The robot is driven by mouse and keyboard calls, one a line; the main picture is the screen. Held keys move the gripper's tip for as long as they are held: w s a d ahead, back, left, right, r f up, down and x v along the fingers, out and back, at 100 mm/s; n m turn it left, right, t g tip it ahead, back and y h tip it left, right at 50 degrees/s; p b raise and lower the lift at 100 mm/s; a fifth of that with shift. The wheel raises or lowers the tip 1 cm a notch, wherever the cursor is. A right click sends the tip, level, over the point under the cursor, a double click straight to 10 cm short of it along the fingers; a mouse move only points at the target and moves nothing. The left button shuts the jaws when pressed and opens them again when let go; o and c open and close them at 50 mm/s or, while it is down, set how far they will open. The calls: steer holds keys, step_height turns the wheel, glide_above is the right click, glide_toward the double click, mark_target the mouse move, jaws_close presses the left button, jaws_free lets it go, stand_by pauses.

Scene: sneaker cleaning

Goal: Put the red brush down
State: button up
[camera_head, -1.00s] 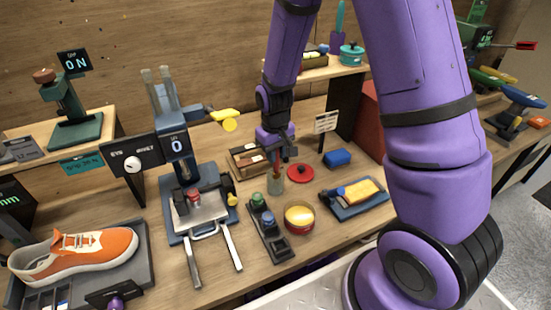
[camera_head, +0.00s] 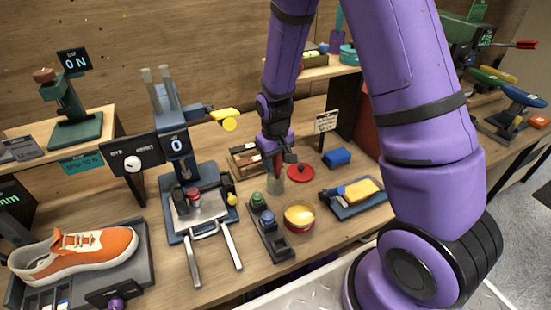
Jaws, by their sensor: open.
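My gripper (camera_head: 284,158) points down over the bench, just above a small clear cup (camera_head: 276,184). Its jaws are open. A narrow red piece, which looks like the red brush (camera_head: 277,164), stands roughly upright at the jaws and above the cup's mouth. The gripper hides much of it, and I cannot tell whether it touches the fingers or how deep it reaches into the cup.
A red lid (camera_head: 300,173) lies right of the cup, with a yellow-filled red bowl (camera_head: 299,217) in front. A tray with a yellow sponge (camera_head: 364,190) and a blue block (camera_head: 337,157) are further right. A button box (camera_head: 268,228) and press (camera_head: 197,208) stand left.

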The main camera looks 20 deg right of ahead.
steer(key=shift+r, duration=0.15)
step_height(320, 180, up, 11)
steer(key=shift+w+d+f, duration=0.1)
steer(key=shift+f, duration=0.1)
steer(key=s+d+r+m+t, duration=0.1)
steer(key=s+r+t, duration=0.1)
steer(key=s+r, duration=0.9)
steer(key=s+d+r+t, duration=0.2)
steer(key=s+r+t, duration=0.1)
steer(key=s+r, duration=0.9)
steer(key=shift+s+d+r+m, duration=0.2)
steer(key=shift+s+d+m, duration=0.1)
steer(key=shift+s+m, duration=0.15)
